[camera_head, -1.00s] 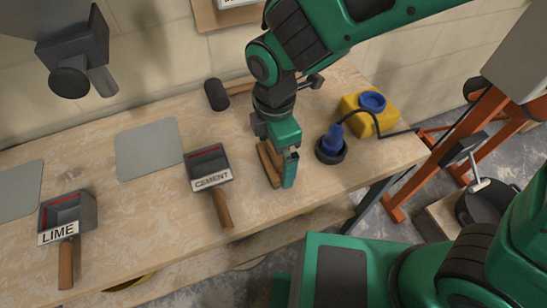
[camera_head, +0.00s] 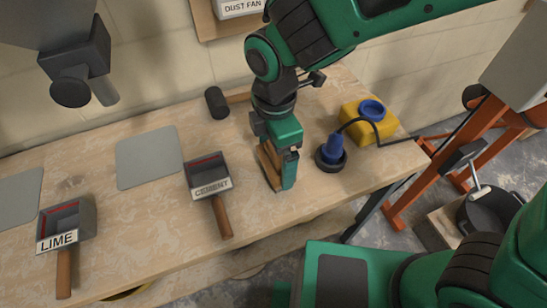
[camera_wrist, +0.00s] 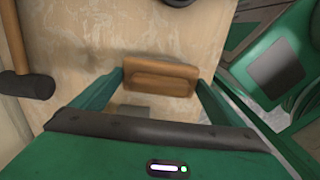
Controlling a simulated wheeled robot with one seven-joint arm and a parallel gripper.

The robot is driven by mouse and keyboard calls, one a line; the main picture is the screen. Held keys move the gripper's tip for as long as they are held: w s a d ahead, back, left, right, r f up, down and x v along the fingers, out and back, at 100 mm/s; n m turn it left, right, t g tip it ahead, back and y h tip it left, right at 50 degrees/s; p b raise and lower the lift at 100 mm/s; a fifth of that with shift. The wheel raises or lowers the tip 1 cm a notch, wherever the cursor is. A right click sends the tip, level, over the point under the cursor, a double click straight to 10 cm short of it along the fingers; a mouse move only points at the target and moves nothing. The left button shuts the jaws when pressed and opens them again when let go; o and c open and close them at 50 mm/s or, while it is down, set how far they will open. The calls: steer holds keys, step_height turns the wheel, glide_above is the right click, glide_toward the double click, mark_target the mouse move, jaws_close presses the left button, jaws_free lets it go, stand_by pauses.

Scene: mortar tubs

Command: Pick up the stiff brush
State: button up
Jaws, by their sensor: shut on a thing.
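The stiff brush shows as a brown wooden block (camera_wrist: 160,77) between my two fingers in the wrist view. In the head view its wooden edge (camera_head: 268,165) shows just left of my green gripper (camera_head: 279,166). My gripper (camera_wrist: 161,82) is shut on the brush, with one finger against each end of the block. The bristles are hidden in both views. I cannot tell whether the brush touches the bench top or is a little above it.
The wooden bench (camera_head: 140,235) carries a cement scoop (camera_head: 210,187) to the left, a lime scoop (camera_head: 66,235) farther left, and a mallet (camera_head: 218,102) behind. Grey plates lie left.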

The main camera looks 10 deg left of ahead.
steer(key=s+a+r, duration=0.5)
steer(key=s+r, duration=0.3)
steer(key=s, duration=0.2)
steer(key=shift+s+a+r, duration=0.15)
steer(key=shift+a+r, duration=0.05)
steer(key=shift+a, duration=0.05)
steer(key=o, duration=0.3)
steer(key=shift+c, duration=0.4)
